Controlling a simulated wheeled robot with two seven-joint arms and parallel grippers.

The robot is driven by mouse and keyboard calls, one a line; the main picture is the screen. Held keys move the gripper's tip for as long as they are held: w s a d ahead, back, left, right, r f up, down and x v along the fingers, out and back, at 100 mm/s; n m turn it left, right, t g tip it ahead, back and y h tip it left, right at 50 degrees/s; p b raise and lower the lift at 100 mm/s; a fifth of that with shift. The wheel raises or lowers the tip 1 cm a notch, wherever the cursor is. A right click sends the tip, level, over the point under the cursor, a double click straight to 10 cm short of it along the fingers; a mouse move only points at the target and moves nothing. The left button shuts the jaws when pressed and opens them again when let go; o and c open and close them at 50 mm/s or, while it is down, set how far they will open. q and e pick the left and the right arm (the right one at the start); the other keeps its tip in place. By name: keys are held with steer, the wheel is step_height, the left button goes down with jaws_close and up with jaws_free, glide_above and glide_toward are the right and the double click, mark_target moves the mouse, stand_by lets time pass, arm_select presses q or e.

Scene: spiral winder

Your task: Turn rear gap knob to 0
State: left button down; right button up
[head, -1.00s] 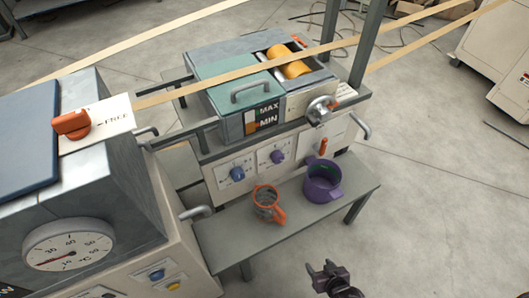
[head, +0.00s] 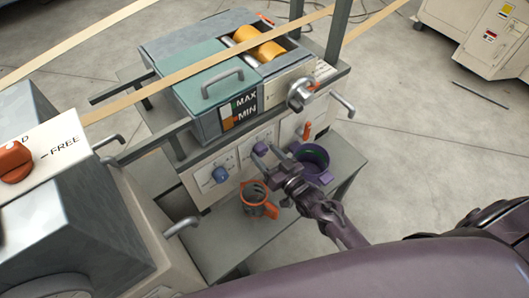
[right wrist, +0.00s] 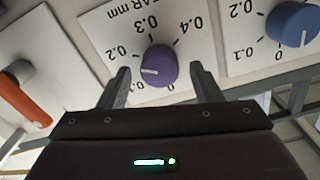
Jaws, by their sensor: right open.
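The rear gap knob is purple and sits on a white dial plate, partly lettered "AR mm", in the right wrist view (right wrist: 158,64). Its white mark points left, between 0.1 and 0.2. The knob also shows on the machine front in the head view (head: 261,149). My right gripper (head: 268,158) is open, with one finger on each side of the knob in the right wrist view; I cannot tell whether they touch it. My left gripper is not in view.
A blue knob (head: 220,174) is left of the purple one. An orange lever (head: 307,130) is to its right. An orange-handled mug (head: 255,196) and a purple pot (head: 314,160) stand on the shelf (head: 215,250) below my right gripper.

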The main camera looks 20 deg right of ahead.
steer(key=shift+w+a, duration=0.2)
steer(key=shift+w, duration=0.3)
steer(key=shift+c, duration=0.3)
steer(key=c, duration=0.9)
steer(key=shift+c, duration=0.2)
